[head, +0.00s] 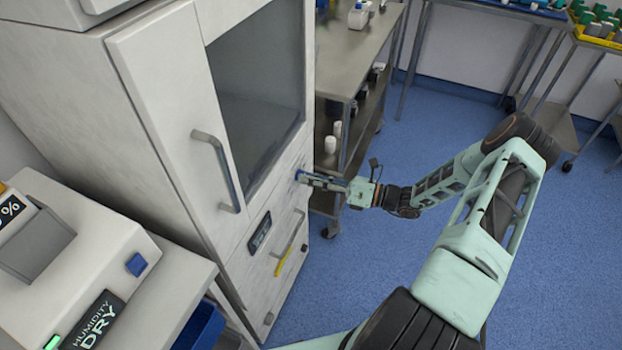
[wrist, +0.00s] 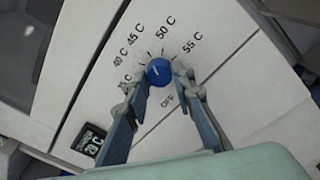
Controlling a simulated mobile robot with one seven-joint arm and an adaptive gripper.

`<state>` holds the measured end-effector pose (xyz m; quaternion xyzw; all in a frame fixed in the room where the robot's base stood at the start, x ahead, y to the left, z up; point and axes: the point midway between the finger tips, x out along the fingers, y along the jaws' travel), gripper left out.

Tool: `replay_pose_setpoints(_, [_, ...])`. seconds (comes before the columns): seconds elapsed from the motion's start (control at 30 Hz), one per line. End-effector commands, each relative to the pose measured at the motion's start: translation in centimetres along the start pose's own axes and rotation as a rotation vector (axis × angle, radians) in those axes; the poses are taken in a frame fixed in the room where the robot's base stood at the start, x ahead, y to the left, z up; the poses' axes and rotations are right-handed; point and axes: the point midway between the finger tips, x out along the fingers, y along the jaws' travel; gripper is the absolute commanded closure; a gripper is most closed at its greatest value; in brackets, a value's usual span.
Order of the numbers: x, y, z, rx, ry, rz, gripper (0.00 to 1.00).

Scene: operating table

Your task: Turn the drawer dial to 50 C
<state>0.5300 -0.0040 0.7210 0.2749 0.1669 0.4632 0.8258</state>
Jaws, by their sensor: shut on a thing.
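The drawer dial is a round blue knob (wrist: 159,71) on the white cabinet front, with a short pale mark on its face. Printed labels ring it: 40 C, 45 C, 50 C (wrist: 165,29), 55 C (wrist: 193,43) and OFF (wrist: 167,99); another label at the left is partly covered by a finger. I cannot tell exactly which label the mark points to. My gripper (wrist: 161,76) is shut on the knob, one finger on each side. In the head view my gripper (head: 304,179) reaches the cabinet front, and a little blue of the knob (head: 298,174) shows.
A small dark display (head: 260,233) sits on the cabinet front, near a drawer handle (head: 291,233) with yellow beside it. A tall door handle (head: 218,170) sticks out above. A metal cart (head: 350,70) stands close behind my gripper. Blue floor (head: 440,120) is open to the right.

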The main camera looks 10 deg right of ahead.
Motion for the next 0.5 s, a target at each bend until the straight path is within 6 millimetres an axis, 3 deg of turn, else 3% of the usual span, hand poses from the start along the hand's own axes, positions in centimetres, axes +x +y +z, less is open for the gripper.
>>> replay_pose_setpoints(0.5, [-0.01,-0.05,-0.13,0.428,-0.024,0.029,1.0])
